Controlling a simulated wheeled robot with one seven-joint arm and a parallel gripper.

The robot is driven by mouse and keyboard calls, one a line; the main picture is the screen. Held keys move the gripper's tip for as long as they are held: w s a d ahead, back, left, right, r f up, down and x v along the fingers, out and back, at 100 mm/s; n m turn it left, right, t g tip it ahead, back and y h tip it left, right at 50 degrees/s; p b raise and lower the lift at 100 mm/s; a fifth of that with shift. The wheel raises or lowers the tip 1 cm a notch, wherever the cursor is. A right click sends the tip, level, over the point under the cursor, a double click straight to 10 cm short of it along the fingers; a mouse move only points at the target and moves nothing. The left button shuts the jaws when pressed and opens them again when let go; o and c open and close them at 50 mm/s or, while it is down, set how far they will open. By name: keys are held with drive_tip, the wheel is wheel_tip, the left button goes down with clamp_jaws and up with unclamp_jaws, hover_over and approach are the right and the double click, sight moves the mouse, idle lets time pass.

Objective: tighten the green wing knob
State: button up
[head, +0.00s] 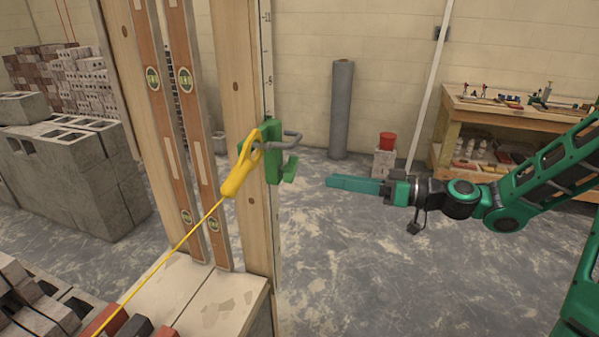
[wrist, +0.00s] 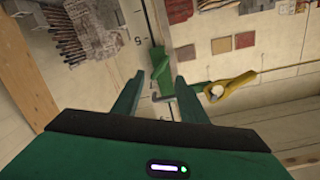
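A green clamp (head: 271,152) is fixed to the edge of the upright timber post, with a grey bent bar sticking out to the right. A green piece (head: 290,169), which looks like the wing knob, juts from its lower right side. My gripper (head: 330,181) points left at it, a short gap away, and touches nothing. In the wrist view my gripper (wrist: 160,78) is open and empty, its fingers apart on either side of the clamp's green parts (wrist: 157,56) beyond. The knob's exact outline is too small to tell there.
A yellow hook (head: 240,172) with a taut yellow line hangs at the clamp's left. Two spirit levels (head: 154,80) lean by the post (head: 239,60). Concrete blocks stand at left. A workbench (head: 500,112) is at back right.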

sight(288, 169)
drive_tip(key=x, duration=1)
drive_tip(key=shift+w+a+r, duration=0.3)
drive_tip(key=shift+r, duration=0.2)
clamp_jaws()
